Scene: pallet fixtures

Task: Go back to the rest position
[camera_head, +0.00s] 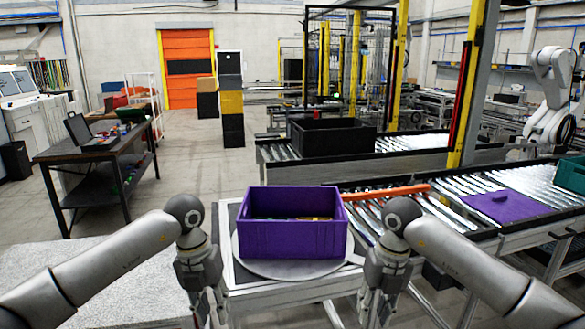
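My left gripper (209,307) hangs pointing down to the left of the purple crate, with its fingers near the bottom edge of the head view. My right gripper (374,308) hangs pointing down to the right of the crate. Both grippers are apart from the crate, and I see nothing held in either. Each shows two fingers with a gap between them. The purple crate (292,240) stands upright on a round grey plate (262,268) on a stand between my arms. Some items show inside the crate, too small to name.
A roller conveyor (455,212) runs behind and to the right, bearing a purple lid (508,206) and an orange bar (385,193). A black crate (332,137) sits on the farther conveyor. A dark workbench (92,160) stands at the left. The floor between is clear.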

